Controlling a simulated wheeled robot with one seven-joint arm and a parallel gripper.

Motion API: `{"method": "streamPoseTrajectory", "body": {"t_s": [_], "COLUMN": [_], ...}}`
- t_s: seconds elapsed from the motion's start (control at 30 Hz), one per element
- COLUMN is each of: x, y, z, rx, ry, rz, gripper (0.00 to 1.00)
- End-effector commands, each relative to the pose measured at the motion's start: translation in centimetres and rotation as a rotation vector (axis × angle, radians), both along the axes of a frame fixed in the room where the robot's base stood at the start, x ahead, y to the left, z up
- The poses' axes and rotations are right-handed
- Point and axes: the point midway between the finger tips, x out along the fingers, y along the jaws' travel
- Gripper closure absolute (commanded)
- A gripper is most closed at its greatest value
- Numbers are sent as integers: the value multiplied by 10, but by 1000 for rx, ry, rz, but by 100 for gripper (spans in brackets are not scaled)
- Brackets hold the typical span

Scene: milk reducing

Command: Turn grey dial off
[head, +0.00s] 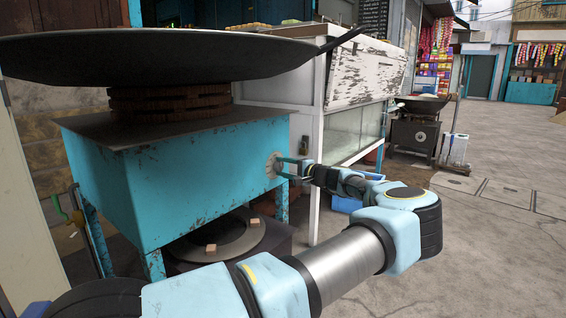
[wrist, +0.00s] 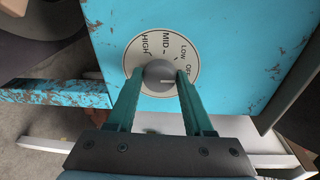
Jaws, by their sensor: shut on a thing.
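The grey dial (wrist: 160,75) sits on a round pale plate (wrist: 138,52) marked HIGH, MID, LOW and OFF, on the side of a blue stove box (head: 190,180). A light pointer line on the dial lies toward the right in the wrist view; which mark it meets is hard to tell. My gripper (wrist: 158,80) has its two green fingers on either side of the knob, shut on it. In the head view my gripper (head: 285,167) reaches the plate on the stove's right side, and the knob is too small to make out.
A wide black pan (head: 150,60) sits above the stove on a brick ring (head: 170,100). A dark round burner (head: 215,238) is below the box. A white glass-fronted stall (head: 355,125) stands behind. Open paved ground (head: 480,240) lies to the right.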

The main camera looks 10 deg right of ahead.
Motion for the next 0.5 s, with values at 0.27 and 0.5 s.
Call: {"method": "streamPoseTrajectory", "body": {"t_s": [0.27, 0.5], "x": [0, 0], "y": [0, 1], "z": [-1, -1], "rx": [30, 32], "ry": [29, 30], "rz": [2, 2], "gripper": [100, 100]}}
